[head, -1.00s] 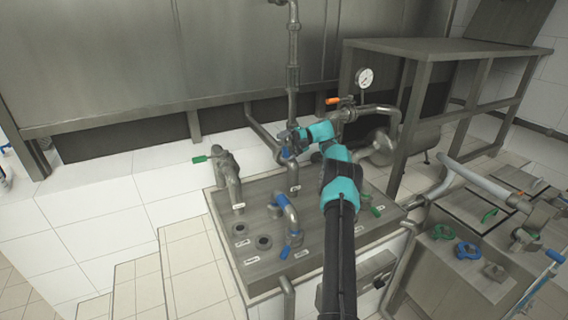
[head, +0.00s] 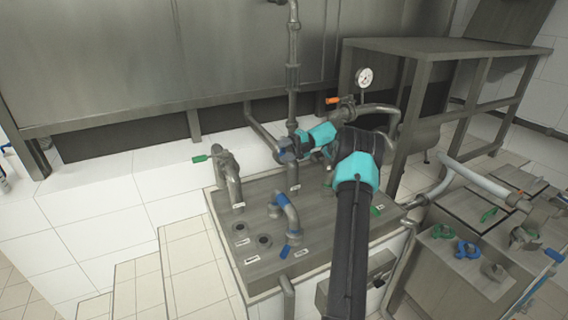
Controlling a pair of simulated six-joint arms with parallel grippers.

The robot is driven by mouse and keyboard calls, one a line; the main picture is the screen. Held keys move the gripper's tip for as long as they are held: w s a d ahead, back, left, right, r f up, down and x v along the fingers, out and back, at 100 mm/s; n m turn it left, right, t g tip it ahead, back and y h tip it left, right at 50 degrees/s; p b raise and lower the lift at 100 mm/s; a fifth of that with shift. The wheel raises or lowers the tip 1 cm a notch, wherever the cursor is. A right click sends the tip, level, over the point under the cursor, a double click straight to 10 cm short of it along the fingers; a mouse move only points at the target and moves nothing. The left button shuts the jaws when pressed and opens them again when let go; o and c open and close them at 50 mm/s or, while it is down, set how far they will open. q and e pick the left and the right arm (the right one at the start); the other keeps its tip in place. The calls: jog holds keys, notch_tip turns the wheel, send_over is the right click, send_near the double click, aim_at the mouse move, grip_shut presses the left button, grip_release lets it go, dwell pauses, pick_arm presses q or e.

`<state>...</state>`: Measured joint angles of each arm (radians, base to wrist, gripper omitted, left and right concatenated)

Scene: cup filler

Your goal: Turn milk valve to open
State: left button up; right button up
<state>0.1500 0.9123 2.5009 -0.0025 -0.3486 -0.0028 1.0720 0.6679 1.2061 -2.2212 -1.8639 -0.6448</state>
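Several valves stand on the raised metal panel (head: 270,205). Their small labels are too small to read, so I cannot tell which one is for milk. One upright pipe has a green handle (head: 200,158) pointing left. A bent pipe has a blue upper part and a blue handle (head: 285,250) at its lower end. My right gripper (head: 284,151) is at a blue-marked valve on the upright pipe at the back of the panel. Its fingers blend with that valve, and I cannot tell whether they are open or shut or touching it. My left gripper is not in view.
An orange handle (head: 333,100) and a round gauge (head: 364,77) stand behind my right arm. A metal table (head: 450,48) is at the back right. Green and blue clamps, including a blue one (head: 467,250), lie at the lower right. White steps (head: 135,290) are at the left.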

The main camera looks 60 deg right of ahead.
jog(key=s+a, duration=0.4)
jog(key=a, duration=0.3)
jog(key=shift+s+a+r, duration=0.2)
jog(key=shift+s+r, duration=0.1)
jog(key=shift+s, duration=0.1)
jog(key=shift+c, duration=0.3)
